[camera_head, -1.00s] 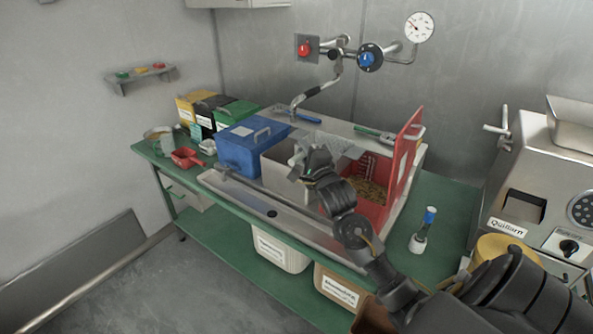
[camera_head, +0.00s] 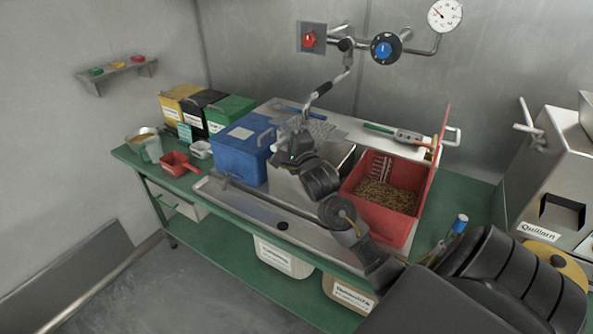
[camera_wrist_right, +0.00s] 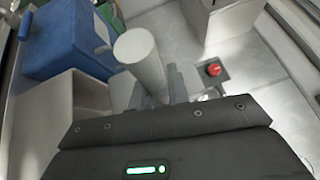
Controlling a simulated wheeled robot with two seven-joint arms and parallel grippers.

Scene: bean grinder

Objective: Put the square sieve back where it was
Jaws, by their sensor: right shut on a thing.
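The square sieve (camera_head: 320,128), a grey mesh plate, is held up behind the pale open bin (camera_head: 283,186), between the blue bin (camera_head: 238,158) and the red bin (camera_head: 408,222). My right gripper (camera_head: 292,142) is shut on it, just above the pale bin. In the right wrist view a pale grey cylinder (camera_wrist_right: 138,56), perhaps the sieve's handle, sits at my right gripper's fingers (camera_wrist_right: 172,88); the mesh cannot be made out there. My left gripper is not in view.
The red bin holds brown grain. A green-handled tool (camera_head: 394,132) lies on the back ledge. A curved tap (camera_head: 322,88) hangs from the wall. A red scoop (camera_head: 178,163) and a jug (camera_head: 147,144) stand at the left end of the green bench.

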